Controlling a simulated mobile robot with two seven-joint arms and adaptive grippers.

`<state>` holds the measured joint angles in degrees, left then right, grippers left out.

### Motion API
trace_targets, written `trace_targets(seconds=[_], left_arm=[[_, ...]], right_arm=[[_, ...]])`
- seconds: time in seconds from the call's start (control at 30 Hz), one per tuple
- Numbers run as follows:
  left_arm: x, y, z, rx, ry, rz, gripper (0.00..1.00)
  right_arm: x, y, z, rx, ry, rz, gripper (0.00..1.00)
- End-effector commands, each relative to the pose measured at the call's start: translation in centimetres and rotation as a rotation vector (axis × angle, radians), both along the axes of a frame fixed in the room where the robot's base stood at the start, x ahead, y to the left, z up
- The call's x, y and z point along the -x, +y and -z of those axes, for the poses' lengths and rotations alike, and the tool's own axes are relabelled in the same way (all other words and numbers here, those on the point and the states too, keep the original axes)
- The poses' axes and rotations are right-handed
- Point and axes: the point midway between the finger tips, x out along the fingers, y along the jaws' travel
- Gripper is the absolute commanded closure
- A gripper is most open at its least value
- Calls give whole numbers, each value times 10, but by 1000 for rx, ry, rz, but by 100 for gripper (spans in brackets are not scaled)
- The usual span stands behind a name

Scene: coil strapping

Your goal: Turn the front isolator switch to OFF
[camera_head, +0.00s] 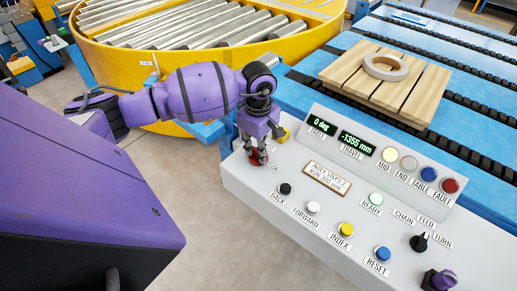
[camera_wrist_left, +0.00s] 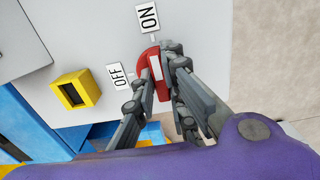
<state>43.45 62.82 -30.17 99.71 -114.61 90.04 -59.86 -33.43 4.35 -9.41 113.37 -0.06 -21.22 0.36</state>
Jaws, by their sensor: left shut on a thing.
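The front isolator switch is a red rotary handle with a white bar, seen in the left wrist view (camera_wrist_left: 150,56) on a pale grey panel. Its white bar lies closer to the line of the ON label (camera_wrist_left: 148,17) than to the OFF label (camera_wrist_left: 117,76), which sits to its left. In the head view the red switch (camera_head: 259,157) is mostly hidden by my left gripper (camera_head: 257,160). The left gripper's fingers are shut on the red handle, one on each side, also seen in the left wrist view (camera_wrist_left: 161,75). My right gripper is not in view.
The grey control console (camera_head: 240,180) carries several buttons, lamps and two displays. A yellow box (camera_wrist_left: 75,91) is beside the switch. A yellow roller turntable (camera_head: 120,60) and blue chain conveyor (camera_head: 310,88) stand behind; a wooden pallet (camera_head: 345,75) holds a pale ring (camera_head: 386,74).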

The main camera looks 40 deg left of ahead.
Motion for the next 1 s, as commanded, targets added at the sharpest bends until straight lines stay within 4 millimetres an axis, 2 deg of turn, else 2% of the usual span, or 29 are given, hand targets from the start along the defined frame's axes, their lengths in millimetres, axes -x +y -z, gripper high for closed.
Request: trace_targets(seconds=[0.27, 0.47, 1.0], left_arm=[[0, 0, -1, 0, -1, -35, 100], [0, 0, 0, -1, 1, -139, 100], [0, 0, -1, 1, -1, -631, 100]], right_arm=[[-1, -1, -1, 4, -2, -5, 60], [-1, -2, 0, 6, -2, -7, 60], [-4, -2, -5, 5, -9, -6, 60]])
